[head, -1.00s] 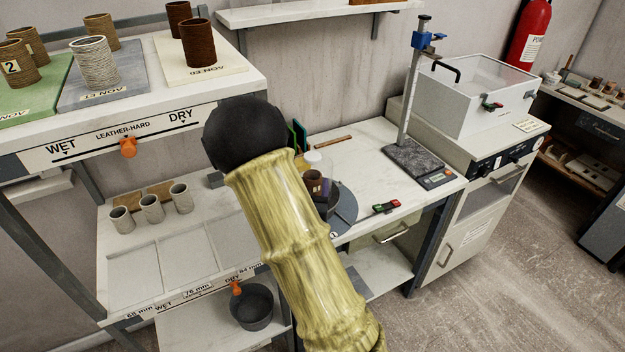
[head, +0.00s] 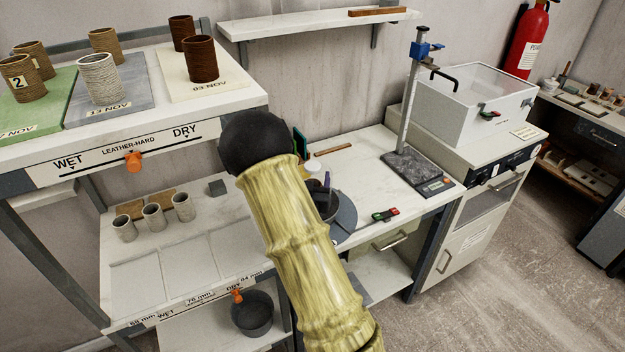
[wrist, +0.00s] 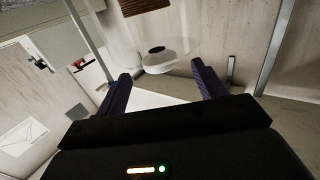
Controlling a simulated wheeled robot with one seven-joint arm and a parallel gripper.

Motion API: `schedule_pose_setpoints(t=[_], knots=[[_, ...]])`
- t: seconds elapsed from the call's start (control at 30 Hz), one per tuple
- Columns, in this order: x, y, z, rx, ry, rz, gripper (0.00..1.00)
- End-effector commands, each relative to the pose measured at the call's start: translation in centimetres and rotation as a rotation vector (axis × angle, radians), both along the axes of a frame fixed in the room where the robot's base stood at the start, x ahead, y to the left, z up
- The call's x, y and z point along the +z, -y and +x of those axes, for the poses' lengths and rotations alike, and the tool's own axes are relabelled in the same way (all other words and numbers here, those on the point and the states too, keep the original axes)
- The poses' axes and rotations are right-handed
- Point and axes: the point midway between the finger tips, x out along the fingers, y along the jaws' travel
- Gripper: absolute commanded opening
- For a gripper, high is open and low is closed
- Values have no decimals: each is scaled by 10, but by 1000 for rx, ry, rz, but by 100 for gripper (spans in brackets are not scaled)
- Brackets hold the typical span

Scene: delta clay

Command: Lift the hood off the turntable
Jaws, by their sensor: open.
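The turntable (head: 346,217), a dark grey disc, stands on the white bench in the head view, partly hidden behind my arm. A dark round thing shows at its left, too covered to make out. My gripper (wrist: 160,72) is open, its two dark purple fingers spread and empty. In the wrist view a pale, see-through round thing (wrist: 172,60) with a black oval top lies beyond and between the fingertips, apart from them. It may be the hood, but I cannot tell for sure. The head view does not show the hood clearly.
A rack with several cups (head: 100,78) stands at left. A stand with a scale (head: 418,172) and a clear-lidded box (head: 480,100) are at right. A wall shelf (head: 318,22) hangs above.

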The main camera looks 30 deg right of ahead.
Motion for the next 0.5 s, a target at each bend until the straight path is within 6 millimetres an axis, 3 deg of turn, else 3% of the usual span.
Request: schedule_pose_setpoints(t=[0.2, 0.5], knots=[[1, 15, 23, 1, -1, -1, 70], [-1, 16, 25, 1, -1, -1, 70]])
